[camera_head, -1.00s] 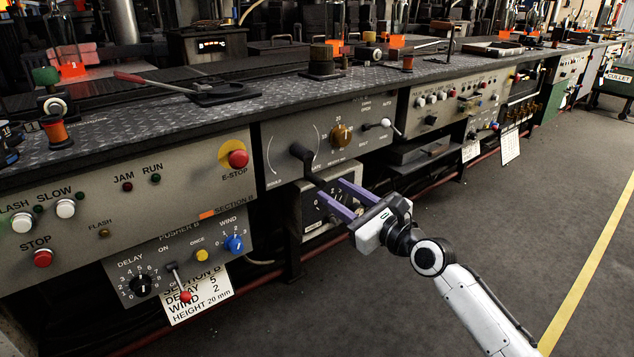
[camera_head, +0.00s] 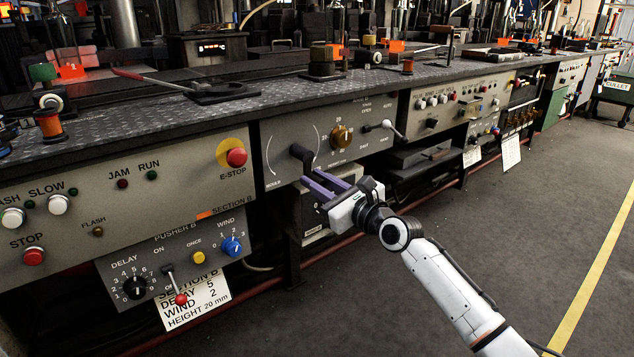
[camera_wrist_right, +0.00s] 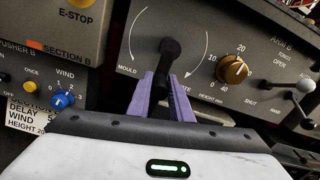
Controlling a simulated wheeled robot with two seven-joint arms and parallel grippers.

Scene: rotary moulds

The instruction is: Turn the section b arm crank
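The section B arm crank (camera_head: 302,153) is a black crank on the grey ARM B panel (camera_head: 349,111). It also shows in the wrist view (camera_wrist_right: 170,50), its arm hanging down from the hub, with curved arrows on either side. My right gripper (camera_head: 312,178) has its purple fingers on both sides of the lower crank handle. In the wrist view the fingers (camera_wrist_right: 162,82) flank the dark handle with little gap showing; they look shut on it. The handle's end is partly hidden by the fingers. My left gripper is not in view.
A brass height knob (camera_head: 341,136) and a white-tipped lever (camera_head: 387,124) sit right of the crank. A red E-STOP button (camera_head: 236,157) and the PUSHER B panel (camera_head: 205,277) are to the left. The dark counter (camera_head: 170,125) overhangs; the floor (camera_head: 480,215) is clear.

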